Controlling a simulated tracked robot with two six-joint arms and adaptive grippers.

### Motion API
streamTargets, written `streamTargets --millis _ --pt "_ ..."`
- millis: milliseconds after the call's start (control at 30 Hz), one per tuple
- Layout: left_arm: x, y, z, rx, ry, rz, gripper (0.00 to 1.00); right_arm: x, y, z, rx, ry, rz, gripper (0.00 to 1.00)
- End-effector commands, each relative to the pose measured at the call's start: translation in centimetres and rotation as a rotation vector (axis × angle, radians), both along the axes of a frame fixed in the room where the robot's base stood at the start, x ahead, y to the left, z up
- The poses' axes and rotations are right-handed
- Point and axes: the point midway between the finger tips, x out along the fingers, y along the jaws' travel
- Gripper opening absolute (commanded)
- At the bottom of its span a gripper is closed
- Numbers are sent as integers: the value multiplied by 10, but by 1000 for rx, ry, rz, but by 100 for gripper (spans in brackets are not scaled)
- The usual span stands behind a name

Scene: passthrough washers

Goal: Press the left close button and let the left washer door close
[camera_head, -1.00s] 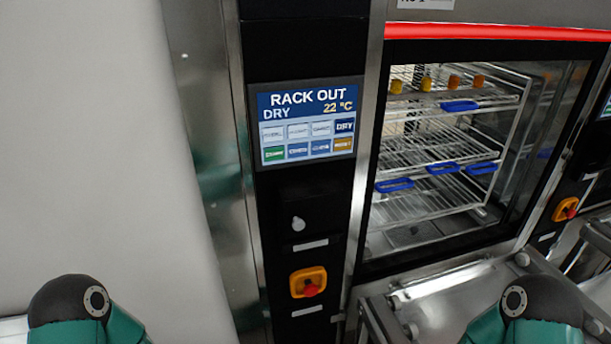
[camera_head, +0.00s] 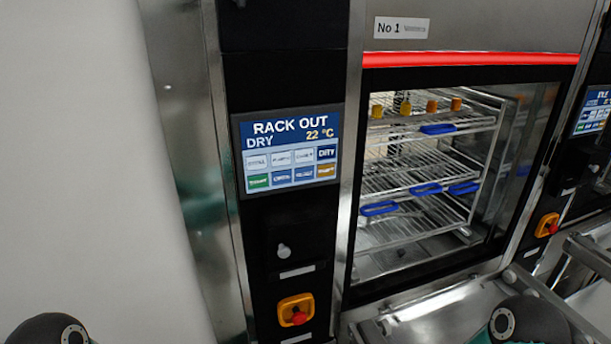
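The left washer (camera_head: 470,35), labelled "No 1", has a lit red bar (camera_head: 470,59) above its opening. Inside stands a wire rack (camera_head: 415,175) with blue handles and small orange and yellow items on top. I cannot tell for sure whether a glass door covers the opening. The touch panel (camera_head: 287,152) left of it reads "RACK OUT", "DRY" and "22 °C". It has two rows of buttons, including a green one (camera_head: 258,181) and an orange one (camera_head: 327,171). Most button labels are too small to read, so I cannot pick out the close button. Neither gripper is in view.
A metal shelf (camera_head: 440,310) juts out under the opening. A second panel (camera_head: 594,112) and emergency stop (camera_head: 547,225) are at right. A plain wall (camera_head: 90,150) fills the left.

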Motion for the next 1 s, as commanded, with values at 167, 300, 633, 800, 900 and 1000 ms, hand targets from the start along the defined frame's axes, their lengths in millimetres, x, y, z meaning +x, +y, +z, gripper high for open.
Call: streamTargets --millis 167,300,633,800,900,1000 --pt "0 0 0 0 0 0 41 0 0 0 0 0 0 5" --pt "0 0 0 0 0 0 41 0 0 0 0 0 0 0" --pt "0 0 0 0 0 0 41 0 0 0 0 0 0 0" --pt "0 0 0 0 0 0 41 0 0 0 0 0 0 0" --pt "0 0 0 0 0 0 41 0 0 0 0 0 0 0" --pt "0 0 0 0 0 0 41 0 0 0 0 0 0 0"
